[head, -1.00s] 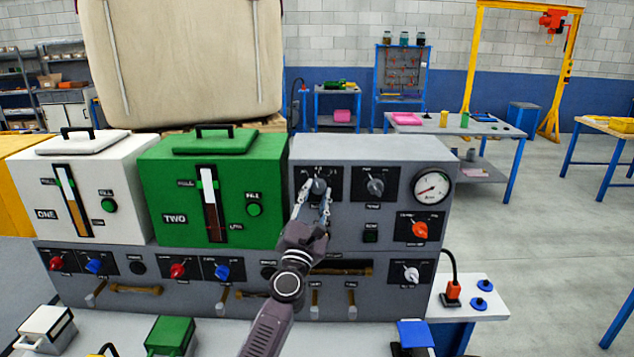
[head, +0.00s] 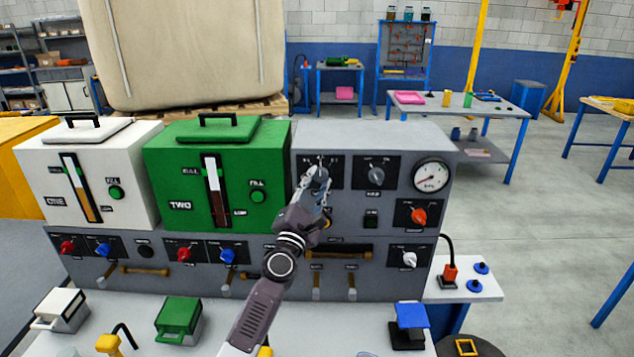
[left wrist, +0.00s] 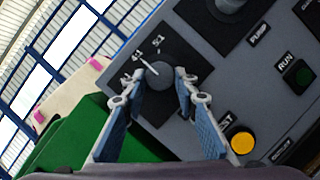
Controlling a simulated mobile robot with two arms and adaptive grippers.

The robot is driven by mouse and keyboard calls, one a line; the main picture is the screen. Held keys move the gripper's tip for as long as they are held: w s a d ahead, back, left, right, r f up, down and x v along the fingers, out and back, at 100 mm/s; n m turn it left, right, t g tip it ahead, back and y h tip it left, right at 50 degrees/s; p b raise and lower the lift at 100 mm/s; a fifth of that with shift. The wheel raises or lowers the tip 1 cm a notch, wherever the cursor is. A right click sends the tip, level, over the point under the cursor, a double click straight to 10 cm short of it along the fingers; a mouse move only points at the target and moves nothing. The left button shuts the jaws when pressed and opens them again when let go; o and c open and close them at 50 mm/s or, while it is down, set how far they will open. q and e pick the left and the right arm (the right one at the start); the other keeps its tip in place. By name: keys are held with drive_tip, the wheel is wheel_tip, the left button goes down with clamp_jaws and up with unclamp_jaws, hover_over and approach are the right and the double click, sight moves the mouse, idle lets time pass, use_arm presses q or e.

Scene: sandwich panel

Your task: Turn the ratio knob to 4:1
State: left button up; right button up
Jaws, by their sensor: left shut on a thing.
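The ratio knob (left wrist: 160,75) is a grey round knob on a black plate (left wrist: 183,52) on the grey machine panel. In the left wrist view a white pointer mark on it points toward the printed 4:1, with 5:1 beside that label. My left gripper (left wrist: 158,84) has a finger on each side of the knob and is shut on it. In the head view my left gripper (head: 318,182) covers most of the knob and part of its plate (head: 334,165). My right gripper is in neither view.
A second grey knob (head: 376,174) sits just right on the panel, with a gauge (head: 431,176) and an orange knob (head: 419,216) further right. A yellow button (left wrist: 242,142) is close below my fingers. The green tank (head: 262,160) stands left.

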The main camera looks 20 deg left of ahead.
use_arm(q)
drive_tip(key=o, duration=1.2)
drive_tip(key=shift+c, duration=0.2)
drive_tip(key=shift+s+d+f, duration=0.1)
drive_tip(key=shift+s+f, duration=0.15)
drive_tip(key=shift+s, duration=0.35)
drive_tip(key=v, duration=1)
drive_tip(key=shift+s, duration=0.4)
